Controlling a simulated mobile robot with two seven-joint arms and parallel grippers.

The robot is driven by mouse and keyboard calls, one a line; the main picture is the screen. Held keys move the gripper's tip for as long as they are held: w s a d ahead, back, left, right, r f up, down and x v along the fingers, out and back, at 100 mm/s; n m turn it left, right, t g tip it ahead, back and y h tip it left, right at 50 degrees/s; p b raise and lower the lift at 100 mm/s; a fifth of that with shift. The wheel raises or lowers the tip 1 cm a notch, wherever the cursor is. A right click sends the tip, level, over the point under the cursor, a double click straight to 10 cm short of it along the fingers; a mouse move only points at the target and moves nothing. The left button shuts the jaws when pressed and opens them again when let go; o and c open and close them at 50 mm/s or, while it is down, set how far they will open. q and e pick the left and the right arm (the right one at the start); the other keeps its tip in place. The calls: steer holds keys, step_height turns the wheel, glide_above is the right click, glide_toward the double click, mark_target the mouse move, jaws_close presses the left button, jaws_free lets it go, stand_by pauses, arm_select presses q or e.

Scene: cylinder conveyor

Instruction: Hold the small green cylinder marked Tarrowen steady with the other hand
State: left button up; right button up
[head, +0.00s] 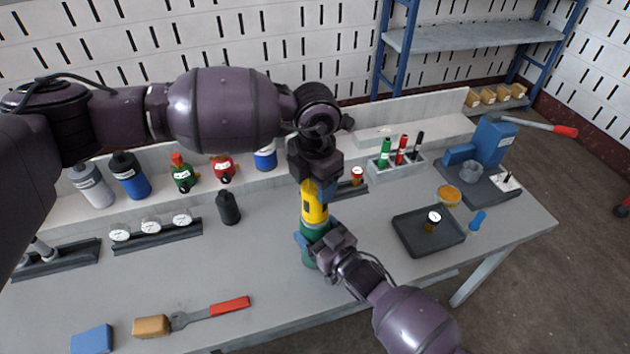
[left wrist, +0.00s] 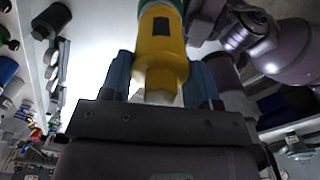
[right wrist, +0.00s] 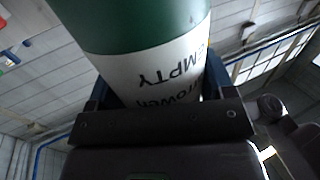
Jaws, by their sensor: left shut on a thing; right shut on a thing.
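The small green cylinder (head: 309,257) stands upright near the table's front middle. In the right wrist view the cylinder (right wrist: 130,25) shows a white label reading "EMPTY" and, partly hidden, the name Tarrowen. My right gripper (head: 313,240) is shut around the cylinder from the front right. A yellow part (head: 314,205) with a dark patch sits on top of the cylinder. My left gripper (head: 315,182) reaches down from above and is shut on this yellow part, which also shows between the fingers in the left wrist view (left wrist: 160,60). The cylinder's base is partly hidden.
A dark tray (head: 405,240) with a small jar lies to the right. A black bottle (head: 228,208) and a gauge rack (head: 160,238) stand to the left. Several bottles line the back shelf. Bare table lies left of the cylinder.

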arm_select(q)
steer(key=m, duration=0.4)
steer(key=shift+m, duration=1)
steer(key=m, duration=0.3)
steer(key=shift+m, duration=1.5)
steer(key=shift+m, duration=1.1)
steer(key=m, duration=0.3)
steer(key=shift+f+m, duration=0.1)
steer(key=shift+m, duration=0.3)
